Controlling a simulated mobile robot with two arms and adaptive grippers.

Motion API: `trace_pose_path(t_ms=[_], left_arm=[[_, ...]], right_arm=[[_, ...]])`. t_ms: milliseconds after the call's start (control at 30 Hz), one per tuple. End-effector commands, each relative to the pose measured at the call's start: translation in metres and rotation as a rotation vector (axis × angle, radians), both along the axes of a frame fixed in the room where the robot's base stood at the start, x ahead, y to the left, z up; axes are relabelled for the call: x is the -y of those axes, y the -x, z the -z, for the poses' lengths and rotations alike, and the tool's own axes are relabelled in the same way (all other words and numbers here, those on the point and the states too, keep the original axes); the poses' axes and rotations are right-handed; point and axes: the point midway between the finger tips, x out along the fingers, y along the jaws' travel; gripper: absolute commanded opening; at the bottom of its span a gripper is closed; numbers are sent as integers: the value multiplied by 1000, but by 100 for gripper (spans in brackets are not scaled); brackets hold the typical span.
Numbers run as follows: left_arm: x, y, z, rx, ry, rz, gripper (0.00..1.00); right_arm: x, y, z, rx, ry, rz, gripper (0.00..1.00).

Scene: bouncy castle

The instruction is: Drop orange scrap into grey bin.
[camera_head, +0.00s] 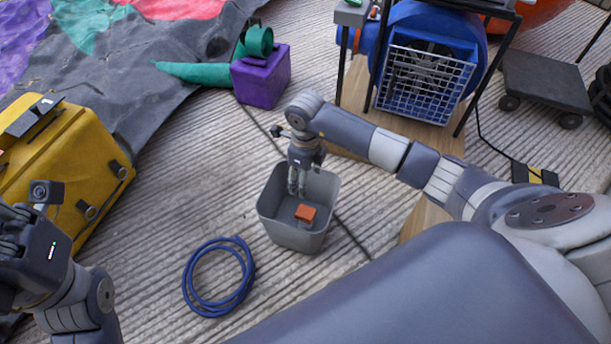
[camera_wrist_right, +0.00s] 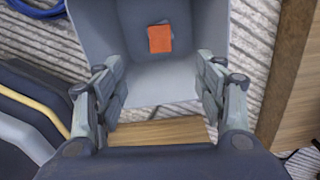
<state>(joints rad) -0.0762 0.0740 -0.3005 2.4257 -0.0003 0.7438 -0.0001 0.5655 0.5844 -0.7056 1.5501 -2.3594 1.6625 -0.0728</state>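The grey bin (camera_head: 325,190) stands upright on the ridged floor near the middle of the head view. The orange scrap (camera_head: 305,212) is inside the bin, low down; it also shows in the right wrist view (camera_wrist_right: 160,39), lying inside the bin's walls (camera_wrist_right: 205,25). My right gripper (camera_head: 297,188) points down over the bin, its fingertips at or within the opening. In the right wrist view its fingers (camera_wrist_right: 162,95) are apart and do not touch the scrap. My left gripper (camera_head: 15,225) is at the left edge, partly cut off, and its fingertips are unclear.
A coiled blue hose (camera_head: 218,277) lies left of the bin. A yellow case (camera_head: 75,160) stands at the left, a purple box (camera_head: 262,77) behind the bin. A blue blower (camera_head: 425,75) stands at the back right by a wooden board (camera_head: 425,212). Floor between hose and case is clear.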

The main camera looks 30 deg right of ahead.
Motion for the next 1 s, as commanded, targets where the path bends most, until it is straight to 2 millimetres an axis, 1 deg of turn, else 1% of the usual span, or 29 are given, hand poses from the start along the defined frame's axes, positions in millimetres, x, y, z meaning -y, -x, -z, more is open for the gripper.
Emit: trace_pose_path(t_ms=[167, 267, 367, 600, 700, 833, 1000], left_arm=[[0, 0, 0, -1, 1, 0, 0], [0, 0, 0, 0, 1, 0, 0], [0, 0, 0, 0, 1, 0, 0], [0, 0, 0, 0, 1, 0, 0], [0, 0, 0, 0, 0, 0, 0], [0, 0, 0, 0, 0, 0, 0], [0, 0, 0, 0, 0, 0, 0]], right_arm=[[0, 0, -1, 0, 0, 0, 64], [0, -1, -7, 2, 1, 0, 64], [1, -1, -20, 4, 0, 0, 64], [0, -2, -72, 6, 1, -1, 64], [0, -1, -91, 4, 1, -1, 64], [0, -1, -109, 2, 0, 0, 64], [0, 0, -119, 0, 0, 0, 64]])
